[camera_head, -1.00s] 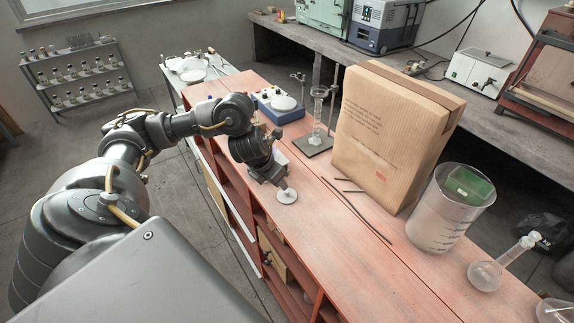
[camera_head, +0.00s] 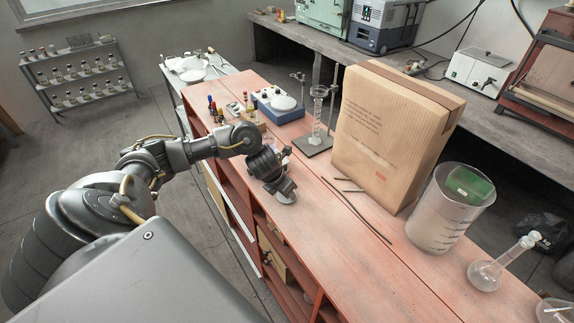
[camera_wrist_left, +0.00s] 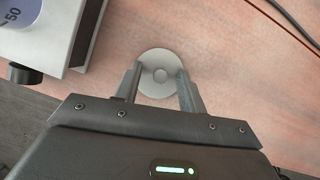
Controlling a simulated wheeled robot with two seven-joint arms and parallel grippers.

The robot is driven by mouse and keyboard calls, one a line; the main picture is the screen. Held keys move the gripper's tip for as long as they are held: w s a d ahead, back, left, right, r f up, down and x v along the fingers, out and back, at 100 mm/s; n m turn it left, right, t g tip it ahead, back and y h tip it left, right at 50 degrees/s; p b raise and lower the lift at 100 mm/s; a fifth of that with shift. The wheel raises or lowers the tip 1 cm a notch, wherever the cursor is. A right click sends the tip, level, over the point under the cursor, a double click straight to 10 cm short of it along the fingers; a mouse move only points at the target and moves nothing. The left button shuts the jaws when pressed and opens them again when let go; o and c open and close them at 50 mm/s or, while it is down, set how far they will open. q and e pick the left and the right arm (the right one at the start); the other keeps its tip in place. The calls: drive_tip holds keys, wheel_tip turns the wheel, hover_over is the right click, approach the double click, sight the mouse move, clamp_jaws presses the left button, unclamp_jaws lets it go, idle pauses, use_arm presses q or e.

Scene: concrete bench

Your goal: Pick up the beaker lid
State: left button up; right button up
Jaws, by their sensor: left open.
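The beaker lid is a small pale disc with a round knob, lying on the red-brown bench. In the left wrist view the lid (camera_wrist_left: 158,57) lies between and just ahead of my fingertips. In the head view the lid (camera_head: 287,197) is partly hidden under my left gripper (camera_head: 285,192). In the left wrist view my left gripper (camera_wrist_left: 158,75) is open, its two fingers on either side of the lid's near part. I cannot tell whether they touch it. My right gripper is not in view.
A grey boxy device (camera_wrist_left: 45,30) is close to the left in the wrist view. Thin rods (camera_head: 355,205) lie right of the lid, before a large paper bag (camera_head: 385,135). A big beaker (camera_head: 440,220) and a flask (camera_head: 487,274) stand at right. The front bench surface is clear.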

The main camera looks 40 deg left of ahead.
use_arm(q)
clamp_jaws()
wheel_tip(320, 180, up, 13)
drive_tip(key=p, duration=0.3)
drive_tip(key=shift+p, duration=0.4)
idle(0.6)
